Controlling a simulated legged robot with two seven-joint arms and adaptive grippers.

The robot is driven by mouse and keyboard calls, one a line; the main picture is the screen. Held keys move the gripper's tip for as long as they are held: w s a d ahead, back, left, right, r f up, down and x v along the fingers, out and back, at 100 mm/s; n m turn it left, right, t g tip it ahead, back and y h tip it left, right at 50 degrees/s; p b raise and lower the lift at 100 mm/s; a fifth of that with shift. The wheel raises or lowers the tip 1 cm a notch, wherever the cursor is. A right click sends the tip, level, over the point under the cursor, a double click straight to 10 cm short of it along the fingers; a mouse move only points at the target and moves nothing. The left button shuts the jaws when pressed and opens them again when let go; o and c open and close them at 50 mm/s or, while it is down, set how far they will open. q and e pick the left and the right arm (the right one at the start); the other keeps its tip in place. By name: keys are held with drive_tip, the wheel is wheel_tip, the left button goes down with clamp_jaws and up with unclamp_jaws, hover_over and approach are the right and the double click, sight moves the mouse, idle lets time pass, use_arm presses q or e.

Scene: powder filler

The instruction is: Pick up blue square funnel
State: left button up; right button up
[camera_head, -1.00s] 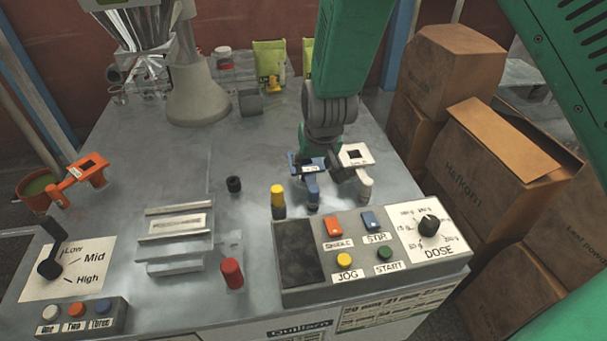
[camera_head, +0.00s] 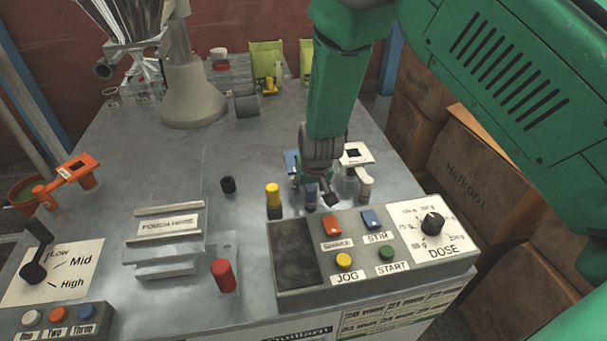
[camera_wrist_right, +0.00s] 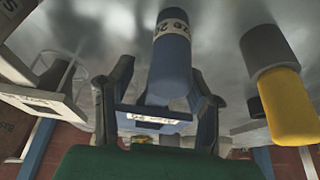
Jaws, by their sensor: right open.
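The blue square funnel (camera_head: 291,161) is on the table behind the control panel, mostly hidden behind my right gripper in the head view. In the right wrist view its blue cylindrical part (camera_wrist_right: 171,62) with a printed band rises between the fingers, and its flat square part with a white label (camera_wrist_right: 152,118) lies across them. My right gripper (camera_head: 318,192) is open and low at the funnel, with its fingers on either side of it in the right wrist view (camera_wrist_right: 160,85). Contact cannot be told. My left gripper is not in view.
A white square funnel (camera_head: 356,153) stands close on the right. A yellow-topped piece (camera_head: 273,193) stands close on the left. The control panel (camera_head: 300,297) lies just in front. An orange funnel (camera_head: 75,170) is far left.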

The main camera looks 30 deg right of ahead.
drive_tip(key=shift+a, duration=0.15)
drive_tip(key=c, duration=0.3)
drive_tip(key=shift+a+r, duration=0.1)
clamp_jaws()
